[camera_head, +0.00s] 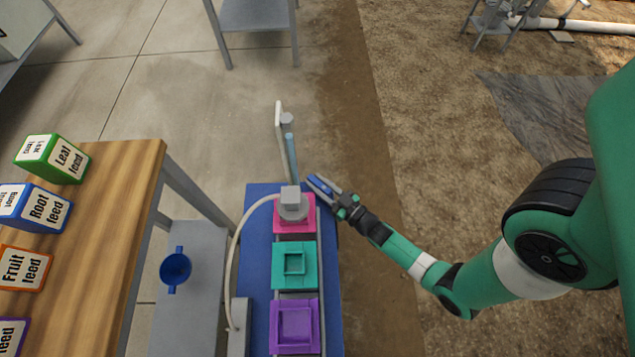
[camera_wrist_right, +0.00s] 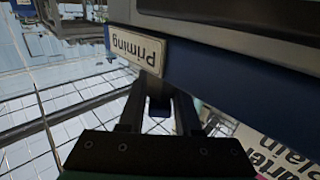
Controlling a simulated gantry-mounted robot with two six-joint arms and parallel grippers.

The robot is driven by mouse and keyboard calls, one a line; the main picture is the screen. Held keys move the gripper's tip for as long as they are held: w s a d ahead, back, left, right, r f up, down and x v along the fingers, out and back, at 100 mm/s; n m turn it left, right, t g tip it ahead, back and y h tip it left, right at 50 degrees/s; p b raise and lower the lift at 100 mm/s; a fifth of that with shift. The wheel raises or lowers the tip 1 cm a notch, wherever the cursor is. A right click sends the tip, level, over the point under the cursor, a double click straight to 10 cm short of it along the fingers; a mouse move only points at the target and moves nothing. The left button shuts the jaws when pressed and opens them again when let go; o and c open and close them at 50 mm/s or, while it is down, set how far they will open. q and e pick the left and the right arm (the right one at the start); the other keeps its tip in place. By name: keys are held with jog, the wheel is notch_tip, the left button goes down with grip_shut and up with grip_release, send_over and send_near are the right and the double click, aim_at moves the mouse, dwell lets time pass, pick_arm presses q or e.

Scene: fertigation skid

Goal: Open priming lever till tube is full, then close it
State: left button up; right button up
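The sight tube (camera_head: 291,155) stands at the far end of the blue skid (camera_head: 258,215); it looks light blue over most of its visible length, with a grey fitting (camera_head: 287,120) at its top. The exact liquid level is too small to tell. My right gripper (camera_head: 319,186) is at the skid's far right corner. In the right wrist view, a dark blue lever (camera_wrist_right: 160,103) lies between its fingers, just below the "Priming" label (camera_wrist_right: 137,46). Whether the fingers press on the lever is unclear. My left gripper is out of view.
Pink (camera_head: 296,224), teal (camera_head: 275,265) and purple (camera_head: 275,325) square stations line the skid, with a grey connector (camera_head: 293,204) and pale hose (camera_head: 234,250) on the pink one.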

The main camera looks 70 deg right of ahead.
grip_shut()
